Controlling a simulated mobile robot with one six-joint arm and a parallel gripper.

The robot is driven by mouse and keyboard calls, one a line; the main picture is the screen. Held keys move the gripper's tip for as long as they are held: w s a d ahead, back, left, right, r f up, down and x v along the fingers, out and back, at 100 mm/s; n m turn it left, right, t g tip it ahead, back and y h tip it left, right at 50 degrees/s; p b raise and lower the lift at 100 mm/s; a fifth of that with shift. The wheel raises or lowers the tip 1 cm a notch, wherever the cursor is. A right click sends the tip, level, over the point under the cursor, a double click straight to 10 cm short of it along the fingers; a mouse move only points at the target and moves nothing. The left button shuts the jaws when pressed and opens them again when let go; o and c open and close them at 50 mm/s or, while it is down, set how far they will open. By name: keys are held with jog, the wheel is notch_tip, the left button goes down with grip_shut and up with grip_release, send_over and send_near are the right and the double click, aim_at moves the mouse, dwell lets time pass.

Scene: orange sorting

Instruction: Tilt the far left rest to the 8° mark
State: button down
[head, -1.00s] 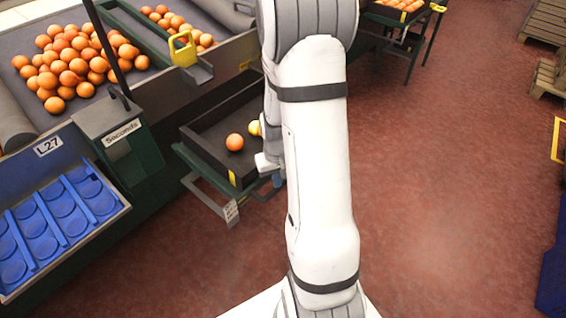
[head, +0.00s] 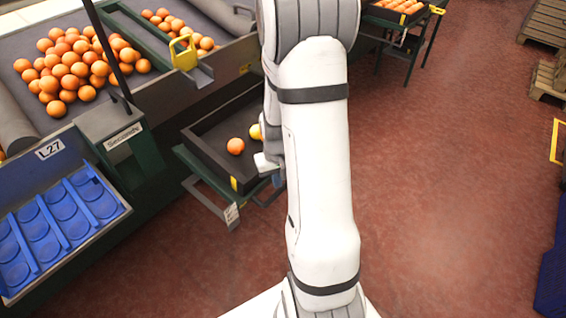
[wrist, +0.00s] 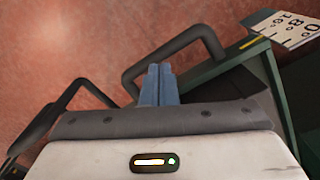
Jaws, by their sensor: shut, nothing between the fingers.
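The rest is a dark green frame with a bar handle (head: 205,197), bearing a black tray (head: 207,148) in the head view. Its white scale plate (head: 232,213) hangs at the near corner. In the wrist view the plate (wrist: 290,32) shows 16, 8 and 0, partly cut by the picture's edge. A yellow strip (wrist: 257,41) lies beside it; I cannot tell which mark it meets. My gripper (wrist: 157,68) is shut and empty, its blue-grey fingertips appearing just inside the handle loop (wrist: 172,50). I cannot tell whether they touch it. In the head view my arm mostly hides the gripper.
An orange (head: 236,146) and a yellow fruit (head: 255,131) lie in the tray. A blue cupped bin (head: 60,225) stands at left. A dark curved bar (wrist: 45,120) is at the wrist view's left.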

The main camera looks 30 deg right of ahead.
notch_tip(320, 180, up, 7)
jog(key=p, duration=0.4)
jog(key=shift+p, duration=0.35)
jog(key=s+a+r+n+t+p, duration=0.1)
jog(key=s+a+r+p, duration=0.2)
jog(key=r, duration=1)
jog(key=s+a+r+n+t+p, duration=0.1)
jog(key=s+a+r+p, duration=0.2)
jog(key=s+a+r, duration=0.6)
notch_tip(320, 180, up, 4)
jog(key=shift+a+f+t, duration=0.1)
jog(key=shift+a+t, duration=0.1)
jog(key=shift+t, duration=0.1)
jog(key=shift+s, duration=0.1)
dwell(1.1)
